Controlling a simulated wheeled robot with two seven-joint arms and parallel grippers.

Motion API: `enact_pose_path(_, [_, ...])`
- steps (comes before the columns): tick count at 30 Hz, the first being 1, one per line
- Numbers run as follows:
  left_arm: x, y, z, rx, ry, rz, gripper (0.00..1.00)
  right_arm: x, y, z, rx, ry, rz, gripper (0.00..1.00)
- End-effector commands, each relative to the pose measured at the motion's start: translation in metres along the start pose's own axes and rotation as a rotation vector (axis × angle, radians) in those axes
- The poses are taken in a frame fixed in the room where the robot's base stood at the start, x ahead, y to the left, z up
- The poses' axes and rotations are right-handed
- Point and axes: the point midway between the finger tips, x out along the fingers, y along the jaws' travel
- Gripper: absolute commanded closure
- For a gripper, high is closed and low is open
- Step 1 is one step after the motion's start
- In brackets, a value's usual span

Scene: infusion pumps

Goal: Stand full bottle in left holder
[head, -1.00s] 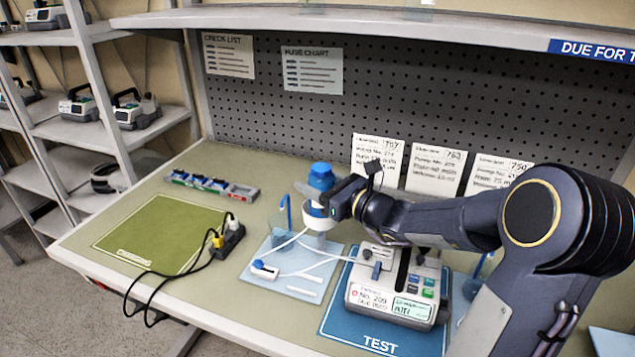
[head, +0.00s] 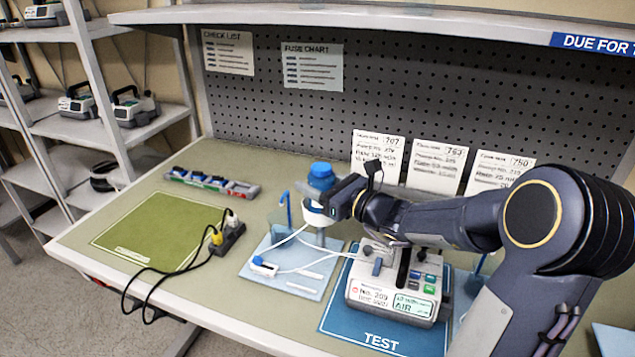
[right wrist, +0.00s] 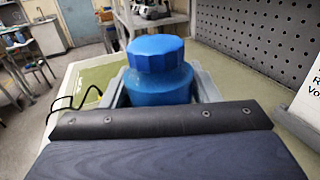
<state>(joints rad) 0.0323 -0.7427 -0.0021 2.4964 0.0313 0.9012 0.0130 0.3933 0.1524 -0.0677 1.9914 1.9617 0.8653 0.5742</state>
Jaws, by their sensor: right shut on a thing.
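The blue-capped bottle (head: 321,172) stands upright behind the pump, above the pale blue mat. It fills the middle of the right wrist view (right wrist: 160,70), with grey fingers on both sides of it. My right gripper (head: 320,196) is shut on the bottle below its cap. A white band (head: 317,214) shows just under the gripper; I cannot tell whether it belongs to the bottle or to a holder. A clear container with a blue stick (head: 287,210) is just left of the bottle. The bottle's lower part and base are mostly hidden. My left gripper is out of view.
A pump (head: 395,295) stands on the blue TEST mat (head: 375,342), with white tubing running to the pale blue mat (head: 318,290). A black cable block (head: 230,236), a green mat (head: 160,230) and a small tray (head: 212,185) lie to the left.

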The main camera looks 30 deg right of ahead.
Motion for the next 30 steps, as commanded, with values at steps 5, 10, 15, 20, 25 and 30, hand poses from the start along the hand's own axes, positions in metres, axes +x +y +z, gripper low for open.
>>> enact_pose_path(5, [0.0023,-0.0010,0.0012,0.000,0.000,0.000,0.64,0.0001,0.0000,-0.0014,-0.001,-0.002,0.000,0.76])
enact_pose_path(10, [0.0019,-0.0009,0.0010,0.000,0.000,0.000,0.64,0.0001,0.0000,-0.0010,-0.001,-0.002,0.000,0.76])
enact_pose_path(15, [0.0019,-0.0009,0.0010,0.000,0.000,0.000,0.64,0.0001,0.0000,-0.0011,-0.001,-0.002,0.000,0.33])
enact_pose_path(20, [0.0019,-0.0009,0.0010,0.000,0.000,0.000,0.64,0.0001,0.0000,-0.0015,0.000,-0.001,0.000,0.19])
enact_pose_path(25, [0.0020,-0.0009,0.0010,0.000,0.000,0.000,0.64,-0.0001,0.0000,-0.0027,0.000,0.002,0.000,0.16])
enact_pose_path(30, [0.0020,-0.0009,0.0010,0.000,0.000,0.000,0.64,0.0000,0.0000,-0.0026,0.000,0.001,0.000,0.01])
